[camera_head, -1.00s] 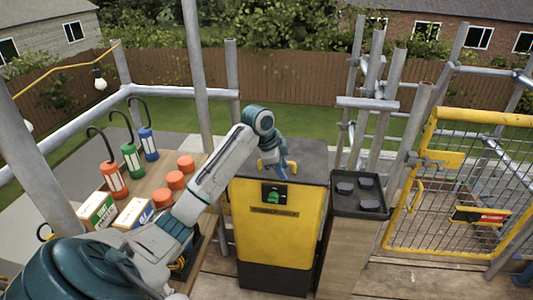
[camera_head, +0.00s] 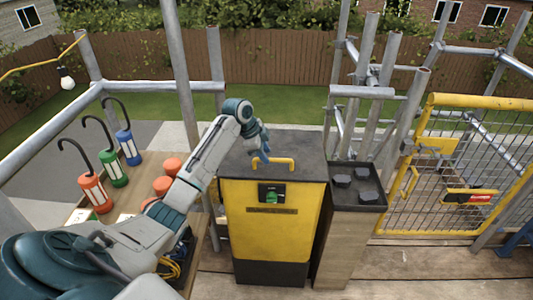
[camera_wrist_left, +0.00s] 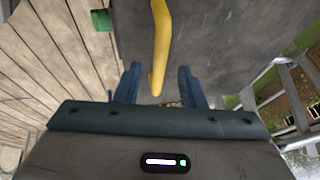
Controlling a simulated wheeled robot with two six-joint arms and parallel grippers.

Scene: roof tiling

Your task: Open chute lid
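The chute is a yellow bin (camera_head: 270,232) with a dark grey lid (camera_head: 300,143), which lies flat and closed. A yellow bar handle (camera_head: 285,163) stands on the lid and also shows in the left wrist view (camera_wrist_left: 161,40). A green knob (camera_head: 272,198) sits on the front panel and shows at the wrist view's upper left (camera_wrist_left: 101,20). My left gripper (camera_head: 262,158) is at the handle's left part. In the wrist view its two blue fingers (camera_wrist_left: 160,84) are apart, with the handle's near end between them and gaps at both sides. My right gripper is out of view.
Coloured lanterns (camera_head: 112,168) and orange pieces (camera_head: 163,186) stand on the left bench.

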